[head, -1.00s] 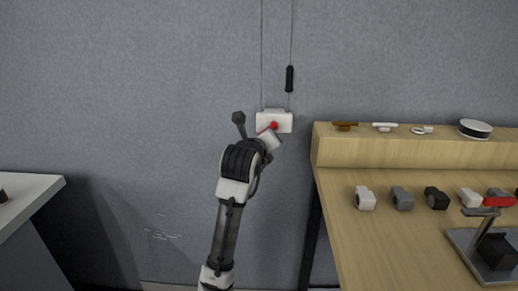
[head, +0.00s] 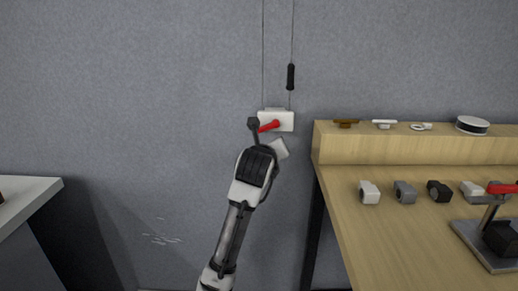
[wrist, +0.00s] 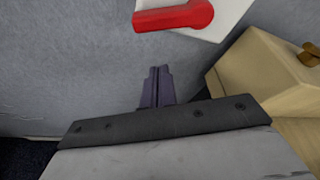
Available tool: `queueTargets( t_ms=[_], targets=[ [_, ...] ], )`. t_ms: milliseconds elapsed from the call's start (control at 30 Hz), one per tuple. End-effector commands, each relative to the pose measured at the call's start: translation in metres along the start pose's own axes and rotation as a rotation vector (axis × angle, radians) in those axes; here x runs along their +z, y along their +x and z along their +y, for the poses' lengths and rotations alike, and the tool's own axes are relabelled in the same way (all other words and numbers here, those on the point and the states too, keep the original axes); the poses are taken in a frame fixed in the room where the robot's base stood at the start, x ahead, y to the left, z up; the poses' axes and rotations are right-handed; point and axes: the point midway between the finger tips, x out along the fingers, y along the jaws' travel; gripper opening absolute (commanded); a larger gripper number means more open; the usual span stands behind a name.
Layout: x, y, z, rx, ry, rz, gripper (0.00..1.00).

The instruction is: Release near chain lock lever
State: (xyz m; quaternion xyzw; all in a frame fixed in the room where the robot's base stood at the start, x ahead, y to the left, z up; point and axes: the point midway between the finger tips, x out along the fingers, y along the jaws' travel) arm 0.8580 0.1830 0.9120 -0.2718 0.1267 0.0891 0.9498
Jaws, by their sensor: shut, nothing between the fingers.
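The chain lock is a white box (head: 284,119) on the grey wall. Its red lever (head: 268,126) points left and slightly down from the box. In the wrist view the red lever (wrist: 172,17) lies across the top, with part of the white box (wrist: 228,14) behind it. My gripper (wrist: 157,72) is shut and empty, its dark fingertips together below the lever, with a visible gap in the picture. In the head view the pale end of my arm is just below the box, and my fingertips cannot be made out there.
Two thin lines run up the wall from the box, one with a black handle (head: 291,77). A wooden table (head: 385,235) with a raised back shelf (head: 400,149) stands close on the right, holding several small parts. A white counter (head: 30,198) is at the left.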

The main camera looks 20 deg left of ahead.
Motion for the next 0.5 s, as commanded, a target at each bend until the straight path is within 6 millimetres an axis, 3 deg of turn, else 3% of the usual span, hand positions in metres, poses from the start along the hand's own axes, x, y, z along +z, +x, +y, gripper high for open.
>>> queueTargets(
  t_ms=[33,200,500],
  targets=[
    [0.003,-0.016,0.0,-0.003,0.001,-0.008,0.0],
    [0.002,-0.057,-0.002,-0.002,0.002,-0.006,0.0],
    [0.002,-0.097,-0.003,0.0,0.0,-0.003,0.0]
  ],
)
